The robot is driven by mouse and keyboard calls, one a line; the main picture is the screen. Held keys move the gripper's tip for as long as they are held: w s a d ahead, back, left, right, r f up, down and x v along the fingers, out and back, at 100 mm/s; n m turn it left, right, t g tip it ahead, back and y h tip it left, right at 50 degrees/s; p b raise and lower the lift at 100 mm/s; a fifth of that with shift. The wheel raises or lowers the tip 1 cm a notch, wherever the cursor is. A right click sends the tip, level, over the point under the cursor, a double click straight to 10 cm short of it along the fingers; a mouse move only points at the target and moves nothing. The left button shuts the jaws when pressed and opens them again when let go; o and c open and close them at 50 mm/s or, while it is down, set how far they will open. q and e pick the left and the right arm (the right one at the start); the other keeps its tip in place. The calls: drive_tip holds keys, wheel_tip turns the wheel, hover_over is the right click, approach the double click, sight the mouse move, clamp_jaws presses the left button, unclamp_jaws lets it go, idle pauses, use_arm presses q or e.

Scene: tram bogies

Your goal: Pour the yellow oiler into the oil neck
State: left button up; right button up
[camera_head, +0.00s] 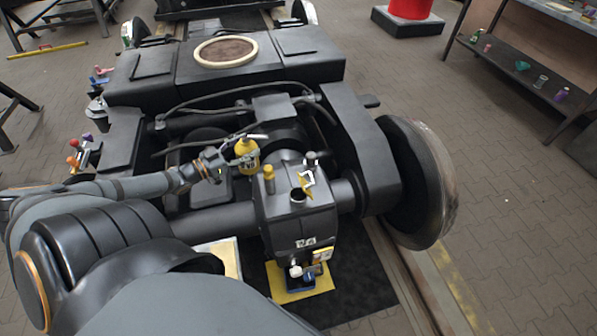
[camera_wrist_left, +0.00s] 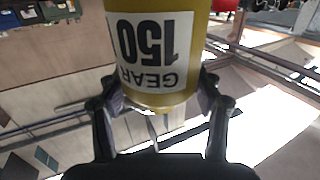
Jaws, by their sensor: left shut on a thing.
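The oil neck (camera_head: 298,196), a round dark opening with a pale rim, is on top of the dark gearbox (camera_head: 295,222), to the right of and nearer than the oiler. The spout is apart from it. My right gripper is not in view.
A yellow capped post (camera_head: 269,178) stands on the gearbox between oiler and neck. A dark knob (camera_head: 310,160) and a white-yellow marker (camera_head: 306,181) are behind the neck. Hoses (camera_head: 215,107) cross behind the oiler. A large wheel (camera_head: 415,180) stands at right.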

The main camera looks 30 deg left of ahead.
sight(244, 139)
use_arm(q)
drive_tip(key=shift+r+n, duration=0.3)
drive_tip(key=shift+r, duration=0.15)
wheel_tip(244, 139, up, 6)
drive_tip(key=p, duration=0.6)
drive_tip(key=shift+r+p, duration=0.1)
drive_tip(key=shift+p, duration=0.3)
drive_tip(key=shift+f, duration=0.2)
drive_tip(key=s+d+f, duration=0.1)
drive_tip(key=d+f, duration=0.2)
drive_tip(key=d, duration=0.4)
drive_tip(key=s+d+f, duration=0.1)
drive_tip(key=d+f, duration=0.3)
drive_tip(key=d, duration=0.4)
drive_tip(key=w+d+r+n+y, duration=0.1)
drive_tip(key=w+d+r+y, duration=0.1)
drive_tip(key=d, duration=0.5)
drive_tip(key=w+d+r+n+t+y, duration=0.1)
drive_tip(key=w+d+r+n+y, duration=0.1)
drive_tip(key=d+r, duration=0.3)
drive_tip(key=shift+w+d+r+y, duration=0.15)
drive_tip(key=shift+w+d+y, duration=0.45)
drive_tip(key=shift+d, duration=0.45)
